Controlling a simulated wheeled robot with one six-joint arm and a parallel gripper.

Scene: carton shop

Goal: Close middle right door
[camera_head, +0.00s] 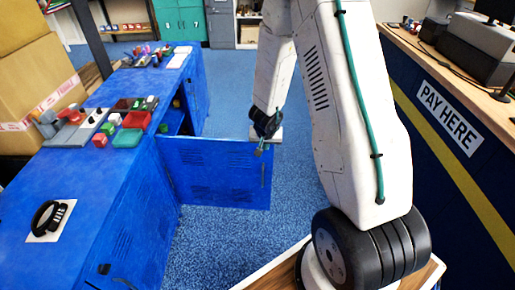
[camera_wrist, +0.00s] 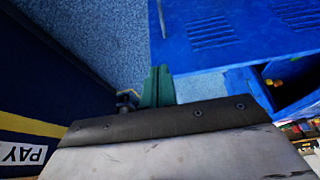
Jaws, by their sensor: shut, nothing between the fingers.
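The blue door (camera_head: 215,172) stands open, swung out from the blue cabinet (camera_head: 140,215) across the aisle. Its vent slots and a thin handle (camera_head: 263,176) show near its free end. In the wrist view the door (camera_wrist: 205,40) fills the upper right, with the handle (camera_wrist: 162,18) at its left edge. My gripper (camera_head: 261,149) is at the top of the door's free end. Its green fingers (camera_wrist: 158,72) are together and empty, just beside the door's edge. I cannot tell whether they touch it. The cabinet opening (camera_wrist: 292,90) shows at the right in the wrist view.
Red and green trays (camera_head: 128,130) and small items lie on the cabinet top, with a black headset (camera_head: 48,218) nearer. Cardboard boxes (camera_head: 35,85) stand at left. A PAY HERE counter (camera_head: 450,115) bounds the right. Blue carpet (camera_head: 225,240) is clear around the door.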

